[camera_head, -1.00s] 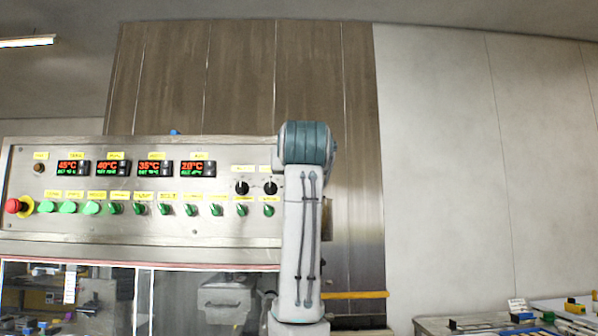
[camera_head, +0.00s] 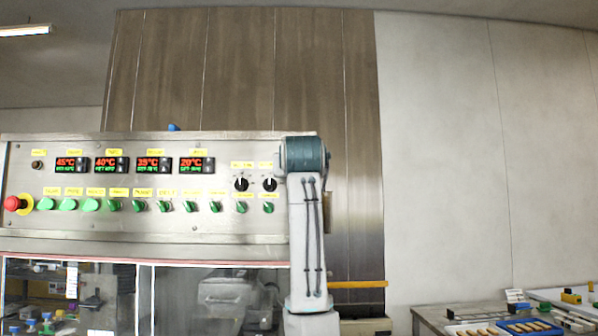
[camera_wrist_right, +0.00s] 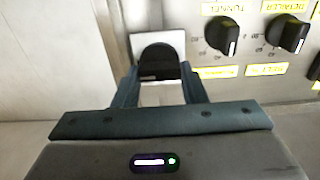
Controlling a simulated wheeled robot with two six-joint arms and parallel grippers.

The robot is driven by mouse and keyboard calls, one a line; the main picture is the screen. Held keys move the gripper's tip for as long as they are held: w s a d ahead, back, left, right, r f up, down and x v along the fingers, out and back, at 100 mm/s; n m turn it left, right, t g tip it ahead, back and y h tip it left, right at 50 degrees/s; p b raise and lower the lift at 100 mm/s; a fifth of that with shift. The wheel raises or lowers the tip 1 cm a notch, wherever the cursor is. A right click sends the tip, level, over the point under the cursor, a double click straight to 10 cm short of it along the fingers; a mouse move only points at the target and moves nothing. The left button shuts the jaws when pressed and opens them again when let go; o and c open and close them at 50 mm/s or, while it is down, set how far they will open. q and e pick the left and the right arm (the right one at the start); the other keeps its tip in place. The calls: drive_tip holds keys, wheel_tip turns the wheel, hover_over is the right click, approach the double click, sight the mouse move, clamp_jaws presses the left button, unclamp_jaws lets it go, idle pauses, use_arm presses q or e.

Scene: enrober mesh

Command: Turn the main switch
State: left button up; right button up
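The main switch appears to be the black rounded knob (camera_wrist_right: 158,58) on a pale square plate in the right wrist view; its own label is not visible. My right gripper (camera_wrist_right: 160,76) has its two dark fingers apart, one on each side of the knob's near end. I cannot tell whether they touch it. In the head view my right arm stands upright in front of the panel's right end, and it hides the gripper and this knob. My left gripper is in neither current view.
The steel control panel (camera_head: 120,221) carries a red emergency button (camera_head: 12,203), several green switches and temperature displays. Two black selector knobs, one at left (camera_wrist_right: 222,34) and one at right (camera_wrist_right: 288,32), sit close to the gripper. A table (camera_head: 432,316) with trays stands at the lower right.

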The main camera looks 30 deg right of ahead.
drive_tip(key=shift+c, duration=1.2)
drive_tip(key=shift+w+a+f+n+p, duration=0.1)
drive_tip(key=shift+n+p, duration=0.4)
drive_tip(key=shift+n, duration=3.95)
drive_tip(key=shift+a+f+n+p, duration=0.1)
drive_tip(key=shift+n+p, duration=0.4)
drive_tip(key=shift+n, duration=3.95)
drive_tip(key=o, duration=1)
